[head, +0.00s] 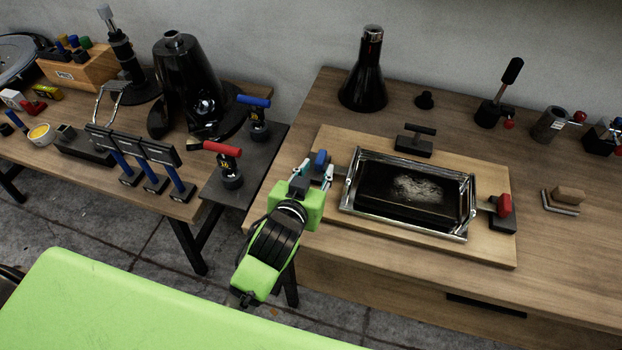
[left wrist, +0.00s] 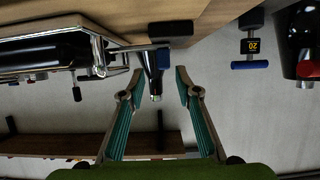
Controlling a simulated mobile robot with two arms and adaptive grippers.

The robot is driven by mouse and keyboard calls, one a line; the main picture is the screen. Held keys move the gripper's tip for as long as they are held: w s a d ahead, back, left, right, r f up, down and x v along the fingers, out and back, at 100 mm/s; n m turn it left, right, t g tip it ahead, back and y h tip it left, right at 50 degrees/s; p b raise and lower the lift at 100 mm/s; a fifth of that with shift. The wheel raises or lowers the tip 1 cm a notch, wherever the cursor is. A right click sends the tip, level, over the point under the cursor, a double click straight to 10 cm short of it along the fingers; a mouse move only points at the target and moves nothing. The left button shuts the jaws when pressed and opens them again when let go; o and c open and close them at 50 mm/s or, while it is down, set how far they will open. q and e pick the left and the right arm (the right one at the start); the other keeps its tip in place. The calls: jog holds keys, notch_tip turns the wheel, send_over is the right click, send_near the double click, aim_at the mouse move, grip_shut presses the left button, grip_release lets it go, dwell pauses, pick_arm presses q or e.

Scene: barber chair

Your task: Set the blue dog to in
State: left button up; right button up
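The blue dog (head: 321,158) is a blue-capped handle at the left end of the tray fixture, on the wooden board (head: 330,143). My right gripper is not in view.
The metal-framed tray (head: 405,235) holds a dark slab with pale dust. A red-capped dog (head: 503,204) stands at its right end. A black-handled block (head: 415,139) is behind. Red (head: 222,149) and blue (head: 254,101) handled tools stand left. A green surface (head: 120,310) is in front.

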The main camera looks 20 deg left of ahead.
pick_arm(q)
jog(key=v, duration=0.5)
jog(key=shift+s, duration=0.15)
dwell(0.3)
